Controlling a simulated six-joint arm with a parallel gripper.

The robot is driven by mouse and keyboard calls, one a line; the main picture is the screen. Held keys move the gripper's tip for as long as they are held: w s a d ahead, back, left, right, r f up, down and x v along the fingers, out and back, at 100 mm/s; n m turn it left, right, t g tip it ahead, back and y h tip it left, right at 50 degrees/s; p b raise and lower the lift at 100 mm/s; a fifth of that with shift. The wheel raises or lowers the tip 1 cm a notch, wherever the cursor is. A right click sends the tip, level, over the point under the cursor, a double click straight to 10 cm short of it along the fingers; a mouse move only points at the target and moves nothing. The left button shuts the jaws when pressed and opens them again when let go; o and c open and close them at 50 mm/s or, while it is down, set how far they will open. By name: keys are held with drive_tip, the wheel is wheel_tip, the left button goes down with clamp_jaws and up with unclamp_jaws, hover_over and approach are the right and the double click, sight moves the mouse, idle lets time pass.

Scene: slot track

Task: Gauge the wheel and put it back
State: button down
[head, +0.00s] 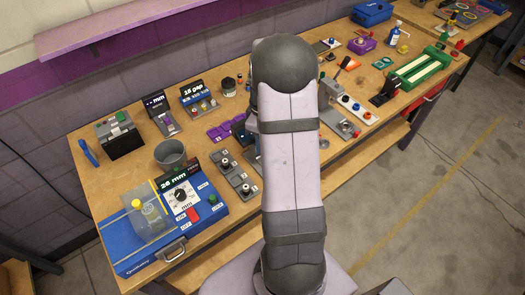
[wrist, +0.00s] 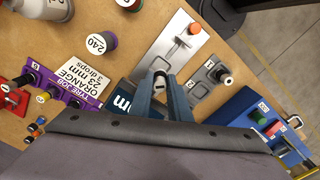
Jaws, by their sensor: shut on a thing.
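My gripper (wrist: 163,82) shows in the wrist view with its two blue-grey fingers close together, shut on a small round piece, which looks like the wheel (wrist: 160,73). Only its rim shows between the fingertips. To the right is a grey slotted block (wrist: 200,92) with positions marked 1 and 2, holding a dark wheel-like piece with a pale end (wrist: 224,77). In the head view, my arm hides my gripper and what it holds. A display with "mm" (wrist: 124,101) is left of the fingers.
A metal plate with an orange knob (wrist: 194,28) lies beyond the fingertips. A blue station with a "26 mm" display (head: 174,182) fills the bench's near left. A grey cup (head: 170,154) and several fixtures crowd the bench.

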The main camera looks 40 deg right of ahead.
wheel_tip(320, 180, up, 5)
drive_tip(key=shift+f+b, duration=0.2)
drive_tip(key=shift+b, duration=0.2)
drive_tip(key=shift+w+a+r, duration=0.25)
drive_tip(key=shift+a, duration=0.1)
drive_tip(key=a+r+n+p, duration=0.2)
drive_tip(key=a+n, duration=0.1)
drive_tip(key=a, duration=0.7)
drive_tip(key=shift+s+a+f+m+p, duration=0.15)
drive_tip(key=shift+s+f+m+p, duration=0.25)
drive_tip(key=shift+f, duration=1.7)
drive_tip(key=shift+s+a+f+m+p, duration=0.1)
drive_tip(key=shift+f+m+p, duration=0.35)
drive_tip(key=shift+f, duration=1.7)
drive_tip(key=shift+s+a+f+m+p, duration=0.2)
drive_tip(key=shift+f+m, duration=0.45)
drive_tip(key=shift+f, duration=1.45)
drive_tip(key=shift+f, duration=0.1)
